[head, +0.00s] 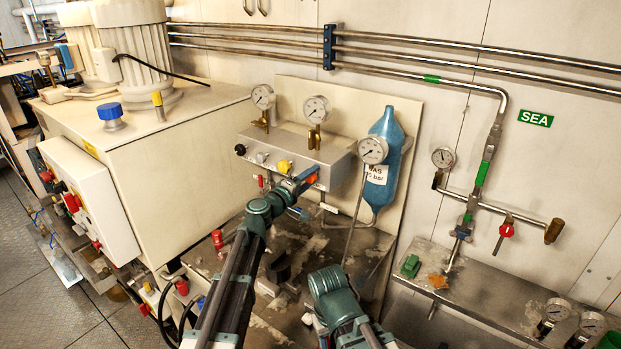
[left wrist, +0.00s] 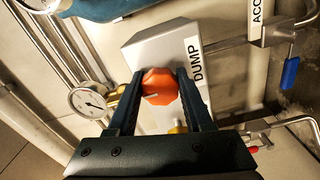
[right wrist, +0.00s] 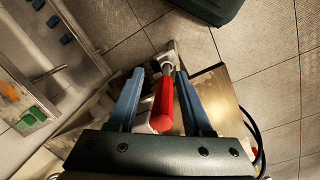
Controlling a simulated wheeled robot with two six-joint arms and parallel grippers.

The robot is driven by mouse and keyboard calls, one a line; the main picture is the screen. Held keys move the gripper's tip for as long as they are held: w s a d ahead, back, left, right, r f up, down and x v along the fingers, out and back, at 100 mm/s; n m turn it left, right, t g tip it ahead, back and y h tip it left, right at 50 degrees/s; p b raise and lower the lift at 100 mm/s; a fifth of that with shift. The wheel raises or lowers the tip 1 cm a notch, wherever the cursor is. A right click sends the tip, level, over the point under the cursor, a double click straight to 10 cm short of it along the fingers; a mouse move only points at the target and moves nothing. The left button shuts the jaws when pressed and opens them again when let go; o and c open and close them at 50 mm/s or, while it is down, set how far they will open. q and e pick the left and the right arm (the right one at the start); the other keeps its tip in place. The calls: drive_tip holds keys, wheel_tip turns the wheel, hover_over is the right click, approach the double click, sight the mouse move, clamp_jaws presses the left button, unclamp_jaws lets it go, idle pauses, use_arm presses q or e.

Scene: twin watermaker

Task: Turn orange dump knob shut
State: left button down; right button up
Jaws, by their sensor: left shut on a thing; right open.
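The orange dump knob (left wrist: 160,88) sits on the grey metal panel (left wrist: 135,45) beside a DUMP label (left wrist: 196,60). In the left wrist view my left gripper (left wrist: 160,75) has one finger on each side of the knob and is shut on it. A pale mark shows on the knob's face.
A yellow knob (head: 284,167) sits close to the left of my left gripper. Pressure gauges (head: 316,108) stand above the panel and a blue cylinder (head: 384,150) to its right. A green block (head: 410,266) lies on the right-hand ledge.

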use_arm(q)
drive_tip(key=shift+s+m, duration=0.1)
drive_tip(key=shift+m, duration=0.2)
idle(0.4)
drive_tip(key=shift+c, duration=1.5)
unclamp_jaws()
drive_tip(key=v, duration=1.3)
drive_tip(key=shift+s+a, duration=0.25)
drive_tip(key=shift+s, duration=0.05)
